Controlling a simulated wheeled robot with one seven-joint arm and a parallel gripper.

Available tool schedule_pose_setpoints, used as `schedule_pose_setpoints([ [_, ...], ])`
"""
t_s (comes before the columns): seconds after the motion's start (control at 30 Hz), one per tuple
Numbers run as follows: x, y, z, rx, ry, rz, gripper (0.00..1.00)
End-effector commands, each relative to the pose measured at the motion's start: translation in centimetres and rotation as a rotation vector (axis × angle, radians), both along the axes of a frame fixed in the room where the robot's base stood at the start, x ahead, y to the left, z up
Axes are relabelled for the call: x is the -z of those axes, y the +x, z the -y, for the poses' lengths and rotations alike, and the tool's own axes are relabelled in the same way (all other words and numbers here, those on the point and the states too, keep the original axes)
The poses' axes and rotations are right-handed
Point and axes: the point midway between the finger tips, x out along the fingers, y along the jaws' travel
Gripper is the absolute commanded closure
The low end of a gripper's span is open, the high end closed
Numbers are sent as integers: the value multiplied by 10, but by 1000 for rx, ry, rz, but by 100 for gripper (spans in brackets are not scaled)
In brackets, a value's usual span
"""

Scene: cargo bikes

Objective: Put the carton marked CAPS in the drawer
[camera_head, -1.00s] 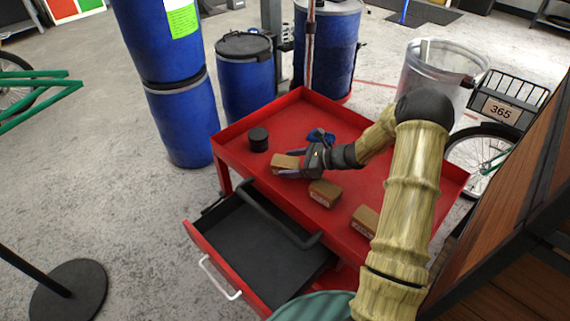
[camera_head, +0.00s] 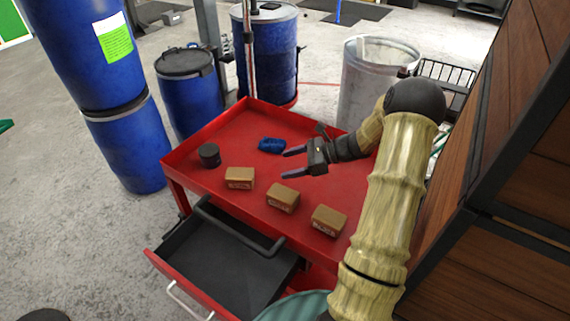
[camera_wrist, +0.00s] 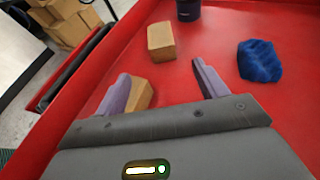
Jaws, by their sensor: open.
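Three brown cartons stand apart on the red cart top: a left one (camera_head: 240,178), a middle one (camera_head: 283,199) and a right one (camera_head: 328,221). Their printing is too small to read, so I cannot tell which is marked CAPS. My gripper (camera_head: 285,164) is open and empty above the cart top, behind the cartons and pointing left. In the wrist view, one carton (camera_wrist: 162,42) lies beyond the fingertips, and another (camera_wrist: 140,96) is partly hidden by the left finger. The drawer (camera_head: 218,262) is pulled open at the cart's front; its dark floor looks empty.
A black cylinder (camera_head: 209,155) and a crumpled blue cloth (camera_head: 271,145) lie on the cart top (camera_head: 225,130). A black handle bar (camera_head: 240,232) runs along its front edge, above the drawer. Blue barrels (camera_head: 190,88) stand behind; wooden panelling (camera_head: 500,120) is close on the right.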

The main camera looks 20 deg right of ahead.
Motion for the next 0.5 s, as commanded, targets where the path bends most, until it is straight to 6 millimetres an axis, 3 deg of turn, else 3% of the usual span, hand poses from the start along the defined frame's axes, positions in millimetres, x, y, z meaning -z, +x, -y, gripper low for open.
schedule_pose_setpoints([
  [0.5, -1, -2, -6, -21, -23, 1, 28],
])
